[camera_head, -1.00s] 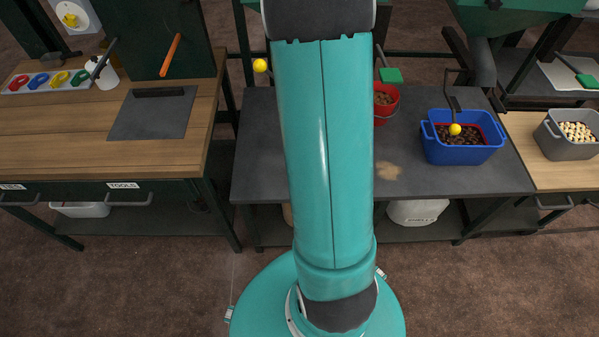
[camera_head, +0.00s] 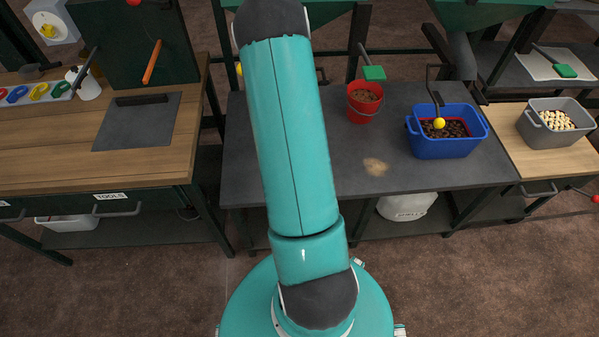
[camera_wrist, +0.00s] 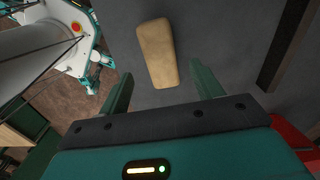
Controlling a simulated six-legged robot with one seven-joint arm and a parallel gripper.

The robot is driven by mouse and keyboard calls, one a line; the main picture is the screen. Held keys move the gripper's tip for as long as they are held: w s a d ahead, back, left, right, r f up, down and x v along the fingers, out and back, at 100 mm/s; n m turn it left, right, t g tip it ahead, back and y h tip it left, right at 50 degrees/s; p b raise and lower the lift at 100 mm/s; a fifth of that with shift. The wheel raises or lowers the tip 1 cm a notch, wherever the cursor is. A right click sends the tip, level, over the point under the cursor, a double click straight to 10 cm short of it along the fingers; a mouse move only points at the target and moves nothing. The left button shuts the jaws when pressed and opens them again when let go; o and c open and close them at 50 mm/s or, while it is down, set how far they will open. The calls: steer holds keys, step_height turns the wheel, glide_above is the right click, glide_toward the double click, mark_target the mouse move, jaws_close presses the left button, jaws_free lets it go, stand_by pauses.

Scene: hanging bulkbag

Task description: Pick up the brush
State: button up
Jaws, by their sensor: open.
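In the wrist view, a tan, rounded block that looks like the wooden back of the brush (camera_wrist: 157,53) lies on the dark grey tabletop (camera_wrist: 215,30). Its bristles are not visible. My gripper (camera_wrist: 161,70) is open, with one green finger on each side of the brush's near end in the picture. The fingers look apart from it, and nothing is held. I cannot tell the remaining height above the table. In the head view my arm covers part of the grey table (camera_head: 440,172), and I see neither the gripper nor the brush there.
A red bucket (camera_head: 364,103) and a blue tub (camera_head: 447,141) stand on the grey table. A tan spill (camera_head: 375,166) lies in front of the bucket. A grey tub (camera_head: 556,122) is at right. The wooden bench (camera_head: 60,165) at left holds a grey mat (camera_head: 138,125).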

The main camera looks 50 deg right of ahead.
steer(key=f, duration=0.6)
steer(key=shift+w, duration=0.2)
steer(key=c, duration=1.1)
steer(key=shift+r, duration=0.1)
steer(key=shift+r, duration=0.55)
step_height(320, 180, up, 2)
steer(key=shift+s+a+r, duration=0.15)
steer(key=shift+r, duration=0.1)
steer(key=s+a+r, duration=0.2)
steer(key=s+r, duration=0.1)
steer(key=s+a+r, duration=0.3)
steer(key=s, duration=0.1)
steer(key=s+a+r, duration=0.2)
steer(key=s+r, duration=0.1)
steer(key=s, duration=0.1)
steer(key=shift+s+a+r, duration=0.15)
steer(key=shift+s+a, duration=0.05)
steer(key=shift+a, duration=0.15)
